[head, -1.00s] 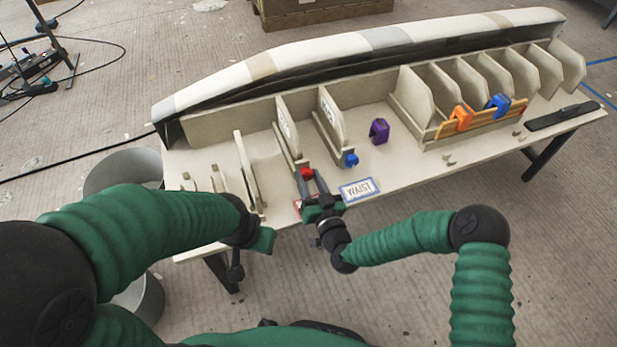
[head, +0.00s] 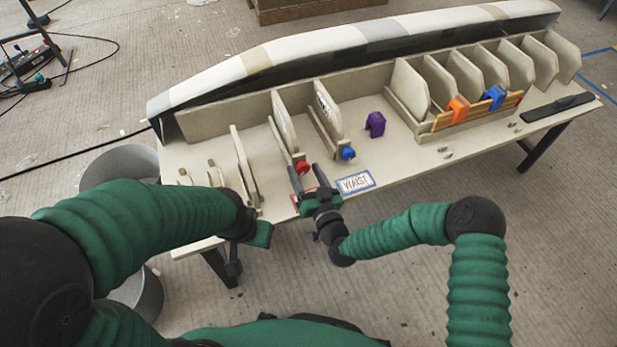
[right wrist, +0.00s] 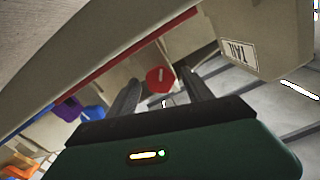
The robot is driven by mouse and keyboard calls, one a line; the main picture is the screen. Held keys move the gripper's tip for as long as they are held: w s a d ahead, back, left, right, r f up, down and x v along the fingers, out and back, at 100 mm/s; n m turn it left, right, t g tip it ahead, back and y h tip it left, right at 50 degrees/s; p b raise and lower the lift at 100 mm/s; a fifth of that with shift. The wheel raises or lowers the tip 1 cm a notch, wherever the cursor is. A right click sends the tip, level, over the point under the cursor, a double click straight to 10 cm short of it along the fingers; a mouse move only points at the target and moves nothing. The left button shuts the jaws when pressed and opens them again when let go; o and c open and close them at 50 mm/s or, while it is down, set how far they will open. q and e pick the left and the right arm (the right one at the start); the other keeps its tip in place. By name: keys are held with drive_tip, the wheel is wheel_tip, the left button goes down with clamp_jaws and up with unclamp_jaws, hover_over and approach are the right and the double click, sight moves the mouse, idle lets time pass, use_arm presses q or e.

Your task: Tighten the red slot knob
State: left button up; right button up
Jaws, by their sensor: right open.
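The red slot knob (head: 302,168) is on the front end of an upright divider at the table's front. In the right wrist view the red knob (right wrist: 160,80) faces me with a pale slot mark, seen between my fingers. My right gripper (head: 306,173) is open just in front of the knob, apart from it as far as I can tell. In the right wrist view its two dark fingers (right wrist: 160,97) are spread. My left gripper (head: 247,238) hangs left of it near the table's front edge; its jaws are not clear.
A blue knob (head: 347,153) sits on the divider to the right. A purple clip (head: 375,124) stands on the table (head: 394,160), with orange (head: 458,109) and blue (head: 495,97) clips on a wooden strip. A WAIST label (head: 356,182) lies right of my right gripper.

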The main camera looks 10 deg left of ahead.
drive_tip(key=shift+s+d+r, duration=0.1)
drive_tip(key=shift+s+d, duration=0.1)
drive_tip(key=shift+s, duration=0.15)
drive_tip(key=p+v, duration=0.4)
drive_tip(key=v, duration=1.2)
drive_tip(key=shift+p, duration=0.35)
